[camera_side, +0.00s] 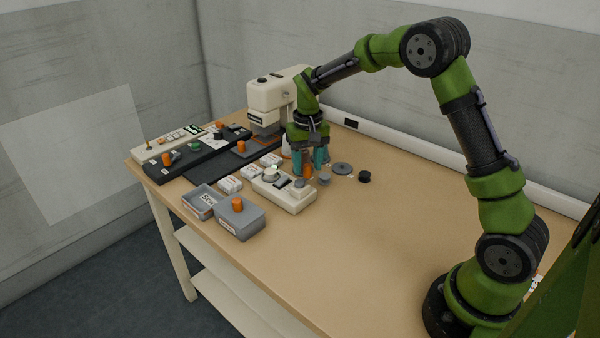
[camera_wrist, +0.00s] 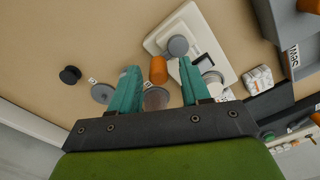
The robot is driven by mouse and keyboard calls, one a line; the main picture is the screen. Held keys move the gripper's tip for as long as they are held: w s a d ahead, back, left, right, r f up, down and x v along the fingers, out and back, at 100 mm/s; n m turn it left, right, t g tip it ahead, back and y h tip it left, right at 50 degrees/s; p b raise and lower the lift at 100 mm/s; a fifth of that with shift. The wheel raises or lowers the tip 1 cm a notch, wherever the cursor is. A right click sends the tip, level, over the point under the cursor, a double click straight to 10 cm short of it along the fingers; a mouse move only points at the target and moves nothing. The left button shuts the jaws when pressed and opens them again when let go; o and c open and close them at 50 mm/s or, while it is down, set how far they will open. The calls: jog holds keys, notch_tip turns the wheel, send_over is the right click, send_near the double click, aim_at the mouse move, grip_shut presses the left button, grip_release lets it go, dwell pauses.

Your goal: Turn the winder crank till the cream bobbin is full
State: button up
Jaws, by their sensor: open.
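The winder is a cream box (camera_side: 286,195) with a pale round bobbin (camera_side: 271,174) at its left end; the wrist view shows the box too (camera_wrist: 158,42). How full the bobbin is, I cannot tell. An upright orange handle (camera_side: 308,171) stands beside the box, and I take it for the crank handle. My gripper (camera_side: 309,173) is open, its teal fingers pointing down on either side of this handle. In the wrist view the orange handle (camera_wrist: 158,69) lies between the fingertips (camera_wrist: 159,66), with a visible gap on each side. The crank arm cannot be made out.
A grey disc (camera_side: 342,168) and a black knob (camera_side: 364,177) lie right of my gripper. A cream machine (camera_side: 277,100) stands behind. Grey boxes (camera_side: 238,222), white packs (camera_side: 230,184) and control panels (camera_side: 165,142) fill the left. The table's right half is clear.

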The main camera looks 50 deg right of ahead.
jog(key=shift+d+r, duration=0.1)
jog(key=shift+r, duration=2.55)
jog(key=shift+f, duration=0.15)
jog(key=s+a+r+n+t+y, duration=0.1)
jog(key=s+a+r+t, duration=0.2)
jog(key=s, duration=0.8)
jog(key=s+a+r+n+t+y, duration=0.1)
jog(key=s+a+r+t, duration=0.3)
jog(key=s+a+r, duration=0.3)
jog(key=s, duration=0.5)
jog(key=shift+a+r, duration=0.2)
jog(key=shift+a, duration=0.2)
